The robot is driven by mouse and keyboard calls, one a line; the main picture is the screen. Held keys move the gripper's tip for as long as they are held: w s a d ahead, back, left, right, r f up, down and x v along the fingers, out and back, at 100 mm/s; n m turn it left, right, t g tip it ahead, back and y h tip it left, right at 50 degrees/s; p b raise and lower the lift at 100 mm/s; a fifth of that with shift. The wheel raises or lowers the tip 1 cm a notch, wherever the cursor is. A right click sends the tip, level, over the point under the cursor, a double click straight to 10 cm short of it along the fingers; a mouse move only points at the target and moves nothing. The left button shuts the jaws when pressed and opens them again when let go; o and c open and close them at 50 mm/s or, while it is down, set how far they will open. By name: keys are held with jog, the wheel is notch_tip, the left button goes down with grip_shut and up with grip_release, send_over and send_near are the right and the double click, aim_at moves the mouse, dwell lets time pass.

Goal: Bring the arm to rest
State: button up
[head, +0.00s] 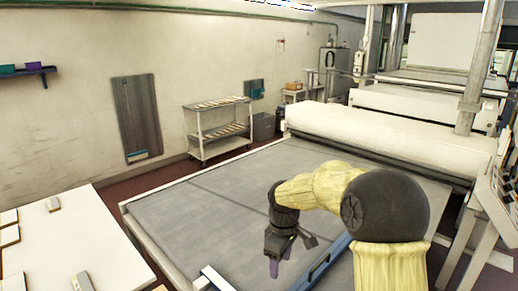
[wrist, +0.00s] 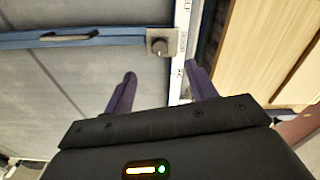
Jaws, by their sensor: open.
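My gripper (head: 279,257) is at the end of my yellow-sleeved arm, over the near part of a large grey flat bed (head: 190,222). In the wrist view my gripper (wrist: 160,84) shows two purple fingers spread apart, with nothing between them. Past the fingertips are a dark knob (wrist: 160,43) on the pale edge rail and the end of a blue bar with a handle (wrist: 70,38). I cannot tell the exact gap between the fingers and the bed.
A white table (head: 75,235) with small items stands at left. A white roller (head: 385,140) crosses the bed's far end. A shelf cart (head: 218,128) stands by the wall, and a control panel (head: 497,195) is at right. The bed's left part is clear.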

jog(key=s+d+f+m+t, duration=0.1)
jog(key=s+d+m, duration=0.3)
jog(key=s, duration=0.5)
jog(key=s+d+f+m+t, duration=0.1)
jog(key=s+d+m, duration=0.4)
jog(key=s+m, duration=0.2)
jog(key=s, duration=0.2)
jog(key=shift+s+f+m+t, duration=0.2)
jog(key=shift+s+m+t, duration=0.15)
jog(key=shift+m+t, duration=0.05)
